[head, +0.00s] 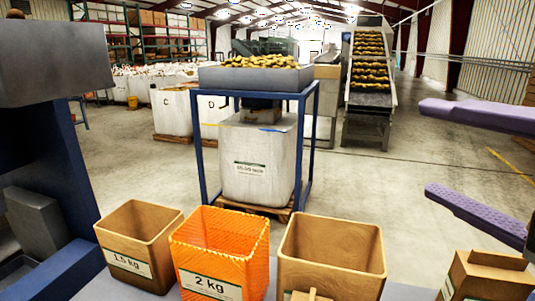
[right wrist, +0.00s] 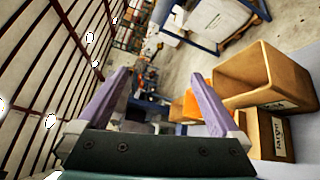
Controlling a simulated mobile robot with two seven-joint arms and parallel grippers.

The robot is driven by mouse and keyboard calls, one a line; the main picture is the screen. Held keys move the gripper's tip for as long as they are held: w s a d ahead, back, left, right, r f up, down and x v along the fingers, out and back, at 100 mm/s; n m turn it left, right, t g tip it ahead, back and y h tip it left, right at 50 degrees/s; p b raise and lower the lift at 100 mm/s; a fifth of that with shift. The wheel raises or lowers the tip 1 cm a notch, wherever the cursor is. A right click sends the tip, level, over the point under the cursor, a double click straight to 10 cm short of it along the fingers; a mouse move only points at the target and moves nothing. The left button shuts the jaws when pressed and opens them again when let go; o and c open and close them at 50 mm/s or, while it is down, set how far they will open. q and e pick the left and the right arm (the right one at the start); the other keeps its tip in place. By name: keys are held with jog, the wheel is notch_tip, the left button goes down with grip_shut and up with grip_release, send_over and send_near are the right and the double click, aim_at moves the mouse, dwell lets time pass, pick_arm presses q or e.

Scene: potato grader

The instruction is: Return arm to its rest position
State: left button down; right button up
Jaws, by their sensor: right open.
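My right gripper (head: 425,150) comes in from the right edge of the head view, its two purple fingers spread wide apart with nothing between them. It is above the floor, up and to the right of the boxes on the table. In the right wrist view the same gripper (right wrist: 158,76) shows both purple fingers apart and empty. My left gripper is not seen in either view.
A brown 1.5 kg box (head: 127,263), an orange 2 kg box (head: 205,285), another brown box (head: 330,277) and a small box (head: 490,279) stand along the front. A blue-framed stand (head: 313,140) and conveyor (head: 366,130) are farther back.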

jog(key=s+d+f+m+g+h, duration=0.3)
jog(key=d+f+m+h, duration=0.4)
jog(key=d+m, duration=0.25)
jog(key=s+d+f+m+g+h, duration=0.2)
jog(key=s+d+f+m+g, duration=0.2)
jog(key=s, duration=0.3)
jog(key=s+d+f+m+g+h, duration=0.1)
jog(key=s+d+f+m+g, duration=0.3)
jog(key=s, duration=0.3)
jog(key=s+a+f+m+g+y, duration=0.2)
jog(key=a+m+y, duration=0.35)
jog(key=a, duration=1.05)
notch_tip(320, 180, up, 33)
jog(key=p, duration=3.4)
jog(key=shift+s+r+p, duration=0.15)
jog(key=shift+s+p, duration=0.05)
jog(key=shift+p, duration=0.15)
jog(key=shift+h, duration=0.25)
